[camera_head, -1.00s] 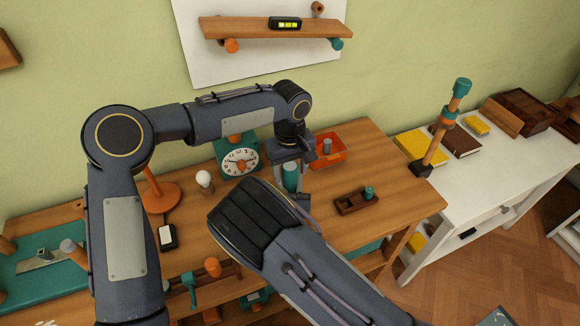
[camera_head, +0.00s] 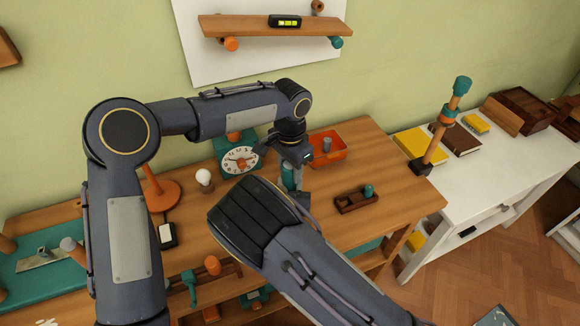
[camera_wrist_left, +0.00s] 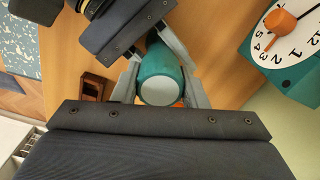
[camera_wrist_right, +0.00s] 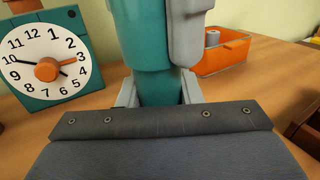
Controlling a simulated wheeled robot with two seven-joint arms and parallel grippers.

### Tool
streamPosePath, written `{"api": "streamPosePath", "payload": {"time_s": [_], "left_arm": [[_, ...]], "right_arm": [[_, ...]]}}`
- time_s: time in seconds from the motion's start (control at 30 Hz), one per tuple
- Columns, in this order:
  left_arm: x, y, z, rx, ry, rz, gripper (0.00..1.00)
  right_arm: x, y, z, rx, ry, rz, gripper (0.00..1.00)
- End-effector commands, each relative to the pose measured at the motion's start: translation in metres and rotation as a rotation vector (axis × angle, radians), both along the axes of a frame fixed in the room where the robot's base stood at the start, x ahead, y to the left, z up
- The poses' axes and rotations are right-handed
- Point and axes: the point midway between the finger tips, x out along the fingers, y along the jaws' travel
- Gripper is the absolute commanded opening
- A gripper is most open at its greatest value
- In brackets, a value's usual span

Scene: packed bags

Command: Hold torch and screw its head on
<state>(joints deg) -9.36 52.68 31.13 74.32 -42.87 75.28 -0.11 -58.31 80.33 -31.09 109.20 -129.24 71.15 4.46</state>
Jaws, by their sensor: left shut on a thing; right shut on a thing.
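The teal torch stands upright above the workbench, between my two grippers. In the head view a small part of the torch head (camera_head: 288,178) shows. In the left wrist view the torch head (camera_wrist_left: 160,84) shows its pale round end between the fingers of my left gripper (camera_wrist_left: 158,90). The left gripper is shut on the head. In the right wrist view the narrower torch body (camera_wrist_right: 158,88) is below the wider head, and my right gripper (camera_wrist_right: 158,96) is shut on that body. The head sits against the body; the thread is hidden. My right forearm covers the right gripper in the head view.
A teal clock (camera_head: 238,160) and a white bulb (camera_head: 204,177) stand left of the torch. An orange bin (camera_head: 328,146) is behind it to the right. A small wooden tray (camera_head: 356,203) is to the right. Bare bench top (camera_head: 395,175) lies at the right.

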Motion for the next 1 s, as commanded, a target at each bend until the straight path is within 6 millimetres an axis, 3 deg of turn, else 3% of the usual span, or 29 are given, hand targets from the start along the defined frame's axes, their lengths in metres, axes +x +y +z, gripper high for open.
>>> {"api": "streamPosePath", "payload": {"time_s": [0.1, 0.27, 0.4, 0.43, 0.6, 0.87, 1.0], "left_arm": [[0.0002, 0.0001, 0.0002, 0.001, -0.001, -0.296, 0.12], [0.0002, 0.0002, -0.0001, 0.000, 0.000, -0.594, 0.12], [0.0003, 0.0003, -0.0001, 0.000, 0.000, -0.578, 0.12], [0.0004, 0.0003, -0.0001, 0.000, 0.000, -0.578, 0.42], [0.0003, 0.0003, -0.0001, 0.000, 0.000, -0.577, 0.64], [0.0002, 0.0001, 0.0002, 0.000, 0.000, -0.576, 0.65], [0.0008, 0.0000, 0.0095, 0.000, -0.003, -0.575, 0.65]], "right_arm": [[0.0000, -0.0002, 0.0003, 0.000, -0.001, -0.001, 0.00], [0.0000, -0.0002, 0.0003, 0.000, -0.001, -0.001, 0.00], [0.0000, -0.0002, 0.0003, 0.000, -0.001, -0.001, 0.00], [0.0000, -0.0002, 0.0003, 0.000, -0.001, -0.001, 0.00], [0.0000, -0.0002, 0.0003, 0.000, -0.001, -0.001, 0.00], [0.0000, -0.0002, 0.0003, 0.000, -0.001, 0.000, 0.00], [0.0000, -0.0002, 0.0003, 0.000, -0.001, -0.001, 0.00]]}}
